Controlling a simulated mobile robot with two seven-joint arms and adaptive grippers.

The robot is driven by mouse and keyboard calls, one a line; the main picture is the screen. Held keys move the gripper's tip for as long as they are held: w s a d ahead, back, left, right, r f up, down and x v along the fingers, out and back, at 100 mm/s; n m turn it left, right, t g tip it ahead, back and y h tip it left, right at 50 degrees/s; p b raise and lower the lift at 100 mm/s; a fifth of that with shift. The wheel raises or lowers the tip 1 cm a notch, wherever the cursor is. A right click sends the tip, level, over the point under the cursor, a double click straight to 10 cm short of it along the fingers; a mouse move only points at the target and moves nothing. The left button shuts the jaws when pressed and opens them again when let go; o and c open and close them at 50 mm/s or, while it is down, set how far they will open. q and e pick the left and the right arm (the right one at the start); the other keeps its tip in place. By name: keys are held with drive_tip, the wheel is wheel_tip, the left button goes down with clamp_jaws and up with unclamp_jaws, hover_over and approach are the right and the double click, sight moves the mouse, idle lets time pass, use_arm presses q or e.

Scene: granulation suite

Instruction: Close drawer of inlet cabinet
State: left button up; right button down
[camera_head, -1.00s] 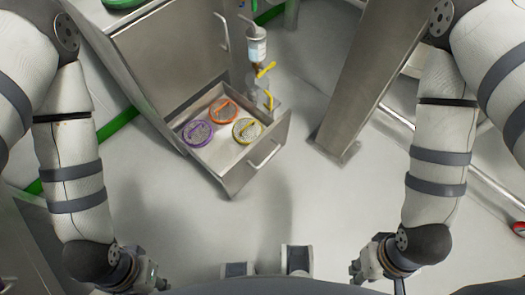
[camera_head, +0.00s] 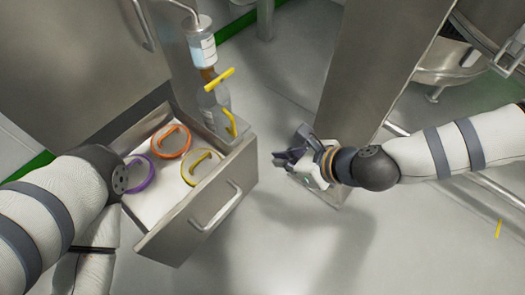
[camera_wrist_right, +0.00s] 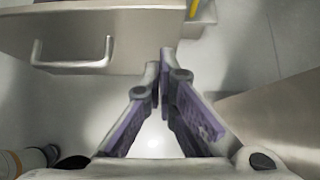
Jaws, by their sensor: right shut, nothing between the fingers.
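The steel inlet cabinet (camera_head: 75,50) stands at the upper left of the head view. Its drawer (camera_head: 190,222) is pulled out, with a bar handle (camera_head: 217,207) on its front. Inside lie an orange-rimmed lid (camera_head: 171,141), a yellow-rimmed one (camera_head: 202,167) and a purple-rimmed one (camera_head: 140,172), partly hidden by my left arm. My right gripper (camera_head: 284,160) is shut and empty, to the right of the drawer front and apart from it. In the right wrist view the shut fingers (camera_wrist_right: 162,75) sit to the right of the handle (camera_wrist_right: 74,53). My left gripper is out of view.
A bottle assembly with a yellow valve (camera_head: 219,79) stands at the drawer's far right corner. A steel column (camera_head: 375,70) rises behind my right gripper. A steel vessel (camera_head: 450,62) is at upper right. The floor before the drawer is clear.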

sight(249, 150)
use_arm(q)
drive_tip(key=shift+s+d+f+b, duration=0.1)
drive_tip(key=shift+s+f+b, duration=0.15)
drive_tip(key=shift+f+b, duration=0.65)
use_arm(e)
drive_tip(key=shift+w+a+f, duration=0.4)
drive_tip(key=shift+w+a, duration=0.25)
drive_tip(key=shift+a, duration=0.2)
drive_tip(key=shift+w+a+f, duration=0.35)
drive_tip(key=shift+w+a, duration=0.3)
drive_tip(key=shift+a, duration=0.15)
drive_tip(key=shift+w+a+f, duration=0.4)
drive_tip(key=shift+w+a, duration=0.25)
drive_tip(key=shift+a, duration=0.2)
drive_tip(key=shift+a, duration=0.1)
